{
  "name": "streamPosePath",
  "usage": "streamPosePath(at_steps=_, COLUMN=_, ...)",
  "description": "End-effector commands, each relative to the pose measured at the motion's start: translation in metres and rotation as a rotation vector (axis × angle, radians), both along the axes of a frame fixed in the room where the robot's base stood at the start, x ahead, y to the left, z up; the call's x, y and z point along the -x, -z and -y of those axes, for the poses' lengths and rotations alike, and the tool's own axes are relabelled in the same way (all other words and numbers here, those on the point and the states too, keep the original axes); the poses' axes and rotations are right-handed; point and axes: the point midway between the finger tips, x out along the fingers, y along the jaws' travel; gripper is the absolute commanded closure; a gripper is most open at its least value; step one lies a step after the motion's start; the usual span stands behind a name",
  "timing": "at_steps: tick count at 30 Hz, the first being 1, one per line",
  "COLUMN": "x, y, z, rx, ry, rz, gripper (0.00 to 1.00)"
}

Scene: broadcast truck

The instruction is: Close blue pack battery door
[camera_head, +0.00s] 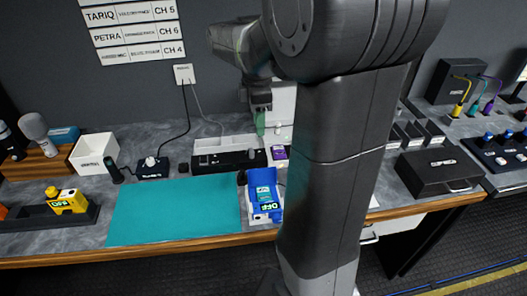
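The blue pack (275,211) lies on a small white stand at the right end of the teal mat. It shows a lit "OFF" display, with a teal patch and a raised blue flap-like part at its upper side. I cannot make out clearly how far its battery door is open. My gripper (260,128) points down behind and above the pack, apart from it. Something green shows at its fingertips; whether this is a held thing or part of the fingers is unclear. My arm hides the area right of the pack.
The teal mat (175,210) is bare. A black long device (228,160) lies behind it, with a purple pack (279,152) to its right. A yellow pack (68,201) sits in a black dock at left. A white bin (93,152) stands behind.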

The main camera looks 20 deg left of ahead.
Motion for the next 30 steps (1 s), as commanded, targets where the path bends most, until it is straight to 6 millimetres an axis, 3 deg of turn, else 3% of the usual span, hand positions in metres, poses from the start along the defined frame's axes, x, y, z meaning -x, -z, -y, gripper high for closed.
streamPosePath(at_steps=18, x=0.006, y=0.114, z=0.004, rx=0.004, ry=0.001, rz=-0.004, gripper=0.65)
streamPosePath(at_steps=24, x=0.007, y=0.13, z=0.004, rx=0.001, ry=0.001, rz=-0.002, gripper=0.65)
streamPosePath(at_steps=30, x=0.007, y=0.133, z=0.004, rx=0.001, ry=0.001, rz=-0.001, gripper=0.65)
